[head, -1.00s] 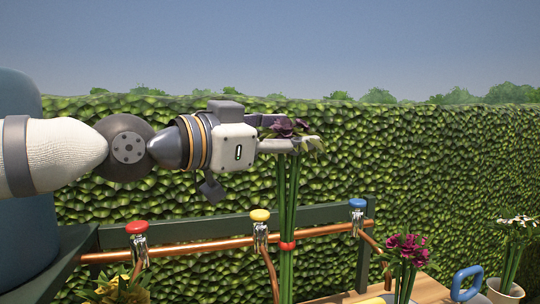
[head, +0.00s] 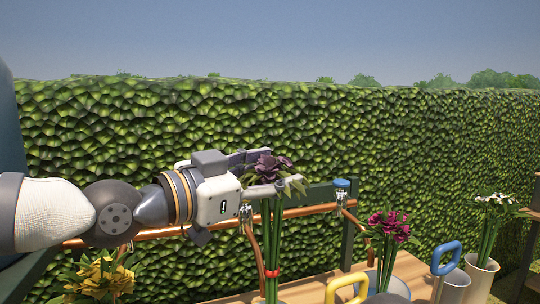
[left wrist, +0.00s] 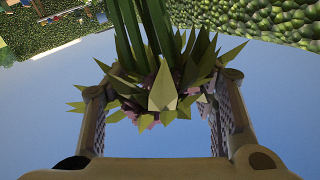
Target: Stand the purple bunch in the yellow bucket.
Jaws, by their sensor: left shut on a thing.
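The purple bunch (head: 272,165) has dark purple heads, long green stems and a red band. My left gripper (head: 284,172) is shut on it just below the heads, and the bunch hangs upright with its stems down. In the left wrist view the purple bunch (left wrist: 150,118) sits between both fingers, its pointed leaves spread in front. A yellow handle (head: 347,288) shows at the bottom edge of the head view, right of the stems. The body of the yellow bucket is out of view. The stem ends are cut off by the frame. My right gripper is not in view.
A magenta bunch (head: 390,227) stands in a pale container right of the yellow handle. Farther right are a blue-handled container (head: 455,284) and a cream pot (head: 482,277) with white flowers. Yellow flowers (head: 103,278) are at lower left. A copper pipe with taps (head: 341,190) runs behind.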

